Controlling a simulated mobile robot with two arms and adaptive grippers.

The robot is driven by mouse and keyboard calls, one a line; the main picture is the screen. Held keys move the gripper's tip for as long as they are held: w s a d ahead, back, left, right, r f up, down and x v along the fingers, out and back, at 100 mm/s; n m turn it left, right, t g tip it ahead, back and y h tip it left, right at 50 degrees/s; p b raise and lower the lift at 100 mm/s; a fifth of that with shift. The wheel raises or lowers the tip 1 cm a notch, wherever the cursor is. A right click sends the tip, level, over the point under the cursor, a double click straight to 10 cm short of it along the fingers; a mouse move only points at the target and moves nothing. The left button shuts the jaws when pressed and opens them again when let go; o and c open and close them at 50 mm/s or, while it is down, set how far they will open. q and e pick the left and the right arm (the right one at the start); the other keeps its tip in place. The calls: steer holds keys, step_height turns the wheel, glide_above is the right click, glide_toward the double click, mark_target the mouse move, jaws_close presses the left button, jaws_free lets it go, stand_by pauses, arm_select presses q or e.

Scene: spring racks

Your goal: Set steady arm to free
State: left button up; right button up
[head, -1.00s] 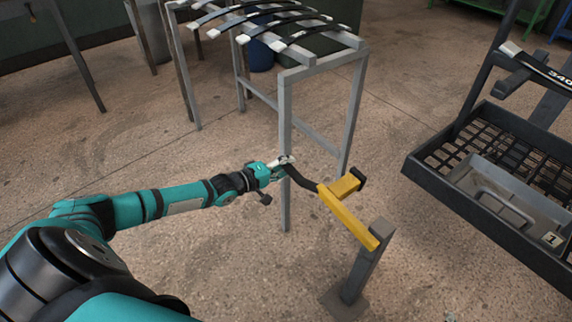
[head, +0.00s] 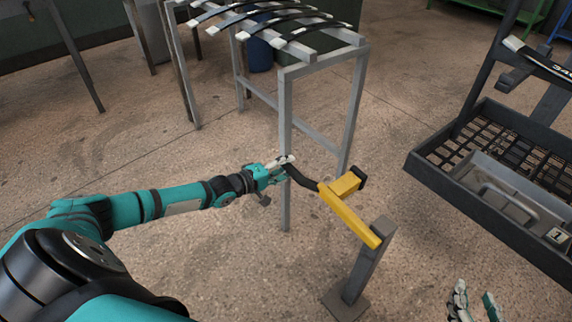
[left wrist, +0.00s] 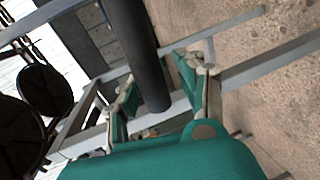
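My left gripper (head: 287,161) is at the free end of the black handle. In the left wrist view the dark handle (left wrist: 139,50) runs between the fingers of my left gripper (left wrist: 160,88), with a gap visible on the right side, so the fingers look open around it. My right gripper (head: 476,300) shows at the bottom right edge, fingers apart and empty.
A grey rack (head: 287,110) with several dark leaf springs stands just behind my left gripper. A dark tray frame (head: 420,171) with a mesh base and a grey bin (head: 500,187) is on the right.

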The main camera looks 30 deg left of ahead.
arm_select(q)
steer(key=shift+o, duration=1)
steer(key=shift+s+f, duration=0.1)
steer(key=shift+f, duration=0.05)
steer(key=shift+r, duration=0.2)
steer(key=v, duration=1.2)
steer(key=shift+f, duration=0.15)
